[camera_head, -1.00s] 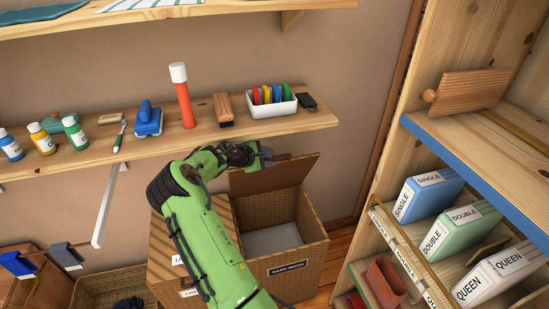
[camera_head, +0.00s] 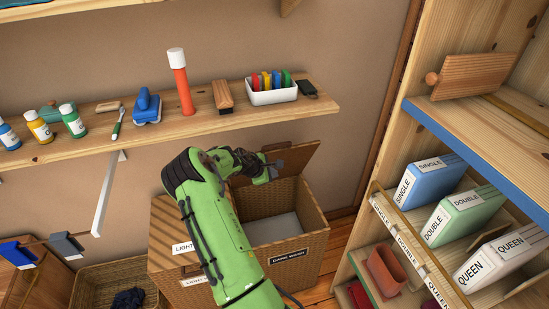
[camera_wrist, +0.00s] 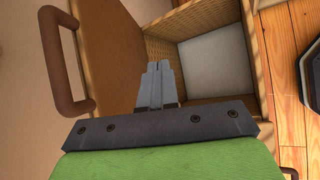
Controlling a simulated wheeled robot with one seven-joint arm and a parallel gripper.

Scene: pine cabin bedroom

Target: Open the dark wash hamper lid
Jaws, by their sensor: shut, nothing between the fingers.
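The dark wash hamper (camera_head: 312,238) is a woven box with a black label reading "DARK WASH" on its front. Its brown lid (camera_head: 285,158) stands raised at the back, and the pale inside of the box shows. In the wrist view the lid (camera_wrist: 105,45) fills the left, with its dark brown handle (camera_wrist: 62,62) at the far left, and the hamper's open inside (camera_wrist: 215,60) is at the right. My gripper (camera_head: 274,168) is in front of the raised lid, over the opening. In the wrist view my gripper (camera_wrist: 158,68) is shut and empty, apart from the handle.
The light wash hamper (camera_head: 172,255) adjoins on the left, lid closed. A wall shelf (camera_head: 200,125) with bottles, brushes and a white tray (camera_head: 272,97) runs just above. A pine shelf unit (camera_head: 400,235) with labelled boxes stands at the right.

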